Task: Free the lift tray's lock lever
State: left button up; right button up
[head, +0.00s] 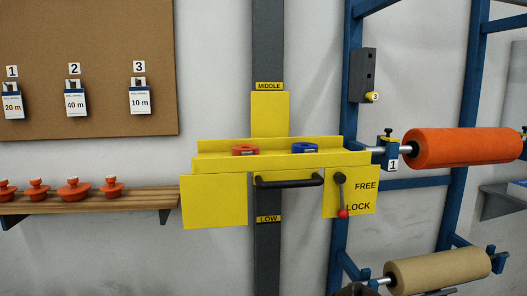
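The yellow lift tray (212,162) stands on a dark vertical post, between the MIDDLE and LOW labels. Its lock lever (341,196) is on the yellow plate (330,207) at the tray's front right. The lever hangs almost straight down from a dark pivot, and its red knob (343,213) is beside the word LOCK. The word FREE is higher on the plate, right of the pivot. A black handle bar (290,181) runs across the tray's front, left of the lever.
A red ring-like item (245,150) and a blue one (305,147) are on the tray. An orange roll (462,147) and a tan roll (438,269) hang on the blue rack at right. A wooden shelf (130,199) with red-orange knobbed pieces is at left. A dark shape cuts the bottom edge.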

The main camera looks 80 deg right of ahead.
aim_at(342, 199)
jog(key=z, duration=2.6)
